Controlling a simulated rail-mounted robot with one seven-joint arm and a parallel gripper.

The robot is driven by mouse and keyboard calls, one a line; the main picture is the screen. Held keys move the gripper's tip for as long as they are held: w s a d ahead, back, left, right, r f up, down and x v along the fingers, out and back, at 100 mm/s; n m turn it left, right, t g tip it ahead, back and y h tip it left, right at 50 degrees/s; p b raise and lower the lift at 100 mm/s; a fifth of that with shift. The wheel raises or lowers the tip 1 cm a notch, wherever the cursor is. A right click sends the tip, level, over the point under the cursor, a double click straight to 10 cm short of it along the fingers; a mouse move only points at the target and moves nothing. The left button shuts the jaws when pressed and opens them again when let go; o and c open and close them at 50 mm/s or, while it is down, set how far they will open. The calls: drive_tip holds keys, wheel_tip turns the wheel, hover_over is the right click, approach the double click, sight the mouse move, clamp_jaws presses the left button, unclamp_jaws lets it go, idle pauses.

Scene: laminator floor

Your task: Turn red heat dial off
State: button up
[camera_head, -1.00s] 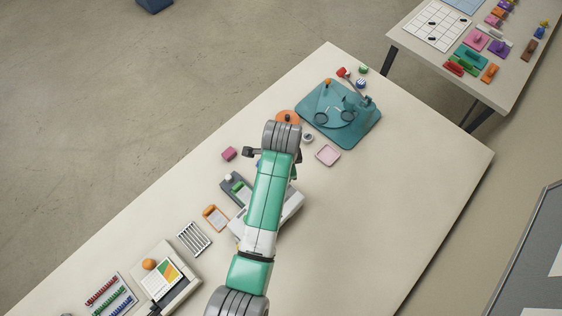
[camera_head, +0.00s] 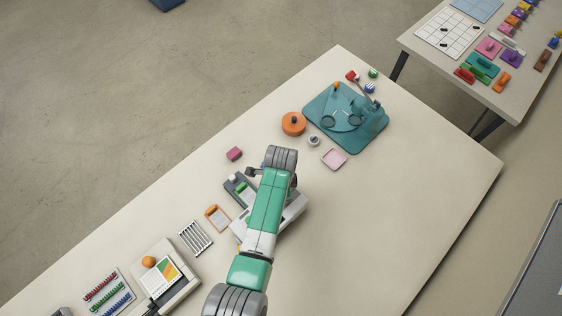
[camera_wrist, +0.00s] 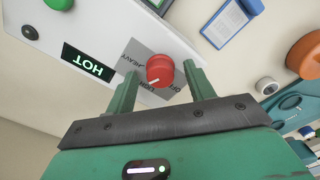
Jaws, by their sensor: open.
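The red heat dial (camera_wrist: 160,70) is a round knob on a grey plate on the white laminator's panel (camera_wrist: 100,30) in the wrist view. The plate bears the words HEAVY and OFF, seen upside down, and a third partly covered word. The dial's white mark points to the lower left, toward the covered word. My gripper (camera_wrist: 161,77) is open, with one green finger on each side of the dial in the picture; I cannot tell whether they touch it. In the head view the laminator (camera_head: 295,207) is mostly under my arm, and the dial is hidden.
A black display (camera_wrist: 88,63) reads HOT. A green button (camera_wrist: 60,3) is at the upper left of the panel. On the table, an orange round object (camera_head: 293,124), a pink block (camera_head: 234,153) and a pink tray (camera_head: 334,159) lie beyond the laminator. The table's right side is clear.

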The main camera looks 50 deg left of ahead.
drive_tip(key=c, duration=1)
drive_tip(key=shift+r, duration=0.1)
drive_tip(key=n+p, duration=0.1)
drive_tip(key=n, duration=0.3)
drive_tip(key=n+p, duration=0.1)
drive_tip(key=n, duration=0.3)
drive_tip(key=shift+n, duration=0.3)
drive_tip(key=n, duration=0.4)
drive_tip(key=shift+n+p, duration=0.35)
drive_tip(key=shift+n, duration=1.75)
